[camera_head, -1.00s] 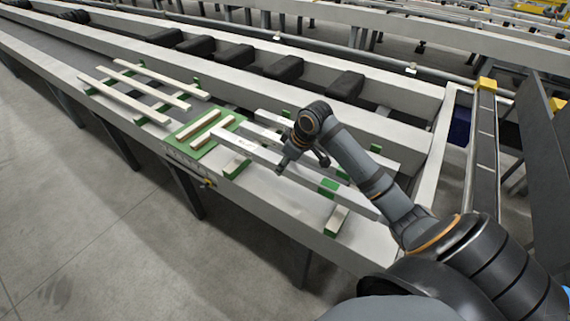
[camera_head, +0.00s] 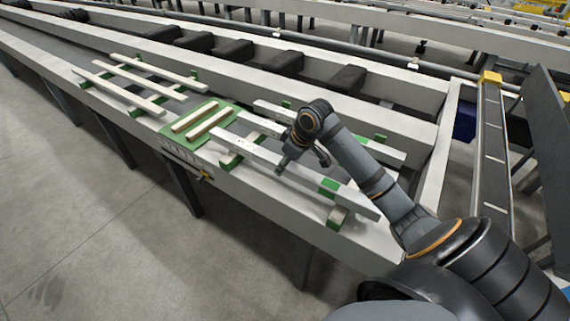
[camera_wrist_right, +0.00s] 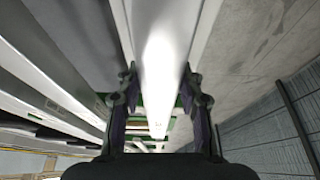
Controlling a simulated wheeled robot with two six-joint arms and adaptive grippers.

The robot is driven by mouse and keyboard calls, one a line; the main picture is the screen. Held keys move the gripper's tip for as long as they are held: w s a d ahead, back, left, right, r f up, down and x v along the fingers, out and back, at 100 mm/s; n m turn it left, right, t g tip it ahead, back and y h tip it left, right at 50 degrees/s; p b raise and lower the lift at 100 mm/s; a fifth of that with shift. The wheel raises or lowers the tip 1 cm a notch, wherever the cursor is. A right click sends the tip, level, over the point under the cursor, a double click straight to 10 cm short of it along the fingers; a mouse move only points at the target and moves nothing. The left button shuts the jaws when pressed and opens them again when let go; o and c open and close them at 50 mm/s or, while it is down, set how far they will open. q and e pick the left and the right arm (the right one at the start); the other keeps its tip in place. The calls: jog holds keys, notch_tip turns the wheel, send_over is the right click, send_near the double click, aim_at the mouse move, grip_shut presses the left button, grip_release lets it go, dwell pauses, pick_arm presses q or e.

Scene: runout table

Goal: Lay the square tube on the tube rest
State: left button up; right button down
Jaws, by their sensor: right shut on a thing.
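The square tube (camera_head: 255,155) is a long pale metal bar with a green band, running from the middle of the head view toward the lower right. My right gripper (camera_head: 302,167) is shut on it near its middle. In the wrist view the tube (camera_wrist_right: 161,60) runs between the two fingers (camera_wrist_right: 160,105). Below it are wooden blocks with green uprights, one near its left end (camera_head: 229,160) and one near its right end (camera_head: 337,217), apparently the tube rest. The tube lies above both blocks; whether it touches them I cannot tell. My left gripper is out of view.
Another pale bar (camera_head: 390,155) lies behind, beside green uprights. A green board (camera_head: 211,111) holds two wooden strips to the left. Several pale slats (camera_head: 155,72) lie farther left. Dark blocks (camera_head: 284,63) line the trough behind. Open floor (camera_head: 90,210) lies in front.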

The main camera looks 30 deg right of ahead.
jog(key=shift+f, duration=0.4)
jog(key=c, duration=0.8)
grip_release()
jog(key=shift+o, duration=0.2)
jog(key=shift+f, duration=0.1)
jog(key=v, duration=1.2)
jog(key=shift+s, duration=0.1)
jog(key=shift+o, duration=0.2)
jog(key=o, duration=0.7)
